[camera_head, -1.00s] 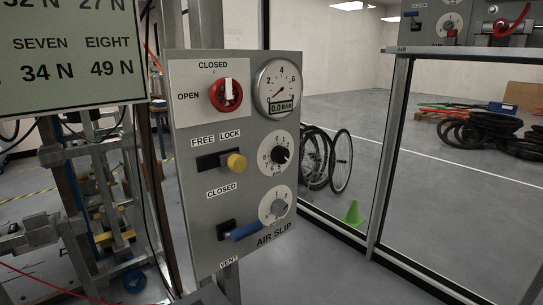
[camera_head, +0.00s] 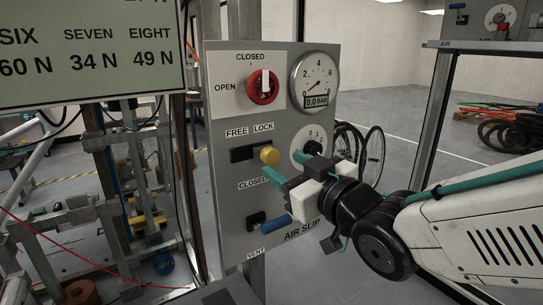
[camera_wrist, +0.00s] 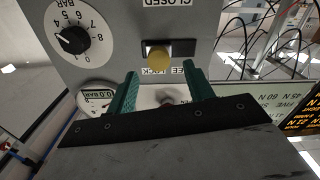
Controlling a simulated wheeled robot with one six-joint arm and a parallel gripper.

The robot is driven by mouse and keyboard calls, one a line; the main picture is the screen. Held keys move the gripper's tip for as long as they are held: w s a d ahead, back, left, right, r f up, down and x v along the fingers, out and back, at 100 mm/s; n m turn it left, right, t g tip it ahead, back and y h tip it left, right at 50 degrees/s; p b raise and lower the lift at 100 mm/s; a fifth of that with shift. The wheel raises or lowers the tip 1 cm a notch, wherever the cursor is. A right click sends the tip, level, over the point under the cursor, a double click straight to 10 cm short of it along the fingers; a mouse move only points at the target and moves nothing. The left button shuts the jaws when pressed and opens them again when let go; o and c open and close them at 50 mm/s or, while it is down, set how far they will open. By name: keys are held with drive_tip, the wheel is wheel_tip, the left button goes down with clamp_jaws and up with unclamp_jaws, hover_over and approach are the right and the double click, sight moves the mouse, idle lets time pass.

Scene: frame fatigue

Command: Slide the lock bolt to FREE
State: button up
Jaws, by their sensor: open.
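The lock bolt is a round yellow knob (camera_head: 270,156) at the right end of a dark horizontal slot (camera_head: 243,154), under the word LOCK; FREE is printed above the left end. My gripper (camera_head: 287,166) has green fingers and is open and empty, in front of the panel just below and right of the knob. In the wrist view, which is upside down, the yellow knob (camera_wrist: 159,60) appears just beyond the gap between the fingertips of my gripper (camera_wrist: 159,70). I see no contact with the knob.
The grey panel (camera_head: 221,190) also carries a red rotary switch (camera_head: 263,87), a pressure gauge (camera_head: 315,78) reading 0.0 BAR, a black dial knob (camera_head: 313,147) close to my fingers and a blue lever (camera_head: 275,223) below them. A force display (camera_head: 90,55) hangs at left.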

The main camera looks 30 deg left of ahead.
sight(273, 158)
drive_tip(key=x, duration=0.6)
drive_tip(key=shift+w+a, duration=0.2)
